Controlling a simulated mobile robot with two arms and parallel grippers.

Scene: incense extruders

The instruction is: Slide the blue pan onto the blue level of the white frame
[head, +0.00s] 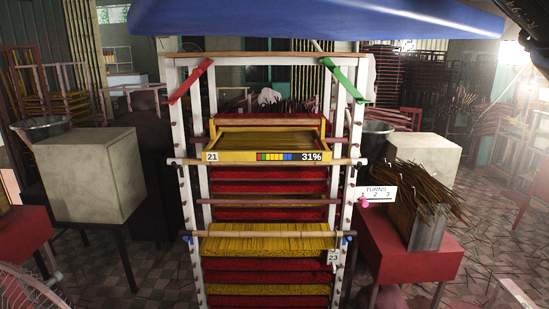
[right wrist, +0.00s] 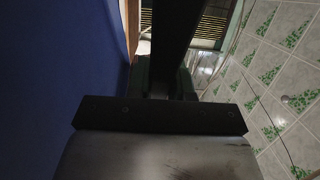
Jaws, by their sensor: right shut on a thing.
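The blue pan (head: 315,18) spans the top of the head view, high and close to me, above and in front of the white frame. Its blue side also fills the left of the right wrist view (right wrist: 45,90). The white frame (head: 188,195) stands upright in the middle, with a blue clip on its left post (head: 187,239) and one on its right post (head: 347,239) at one lower level. My right gripper (right wrist: 166,85) is shut on the blue pan; the exact grip is dark and partly hidden. My left gripper is not in view.
A yellow tray marked 21 (head: 235,157) sits in the frame, with several red and yellow layers below. Red (head: 190,82) and green (head: 344,80) strips brace the top corners. A red table (head: 408,245) with incense sticks (head: 420,185) stands right; a box (head: 90,175) stands left.

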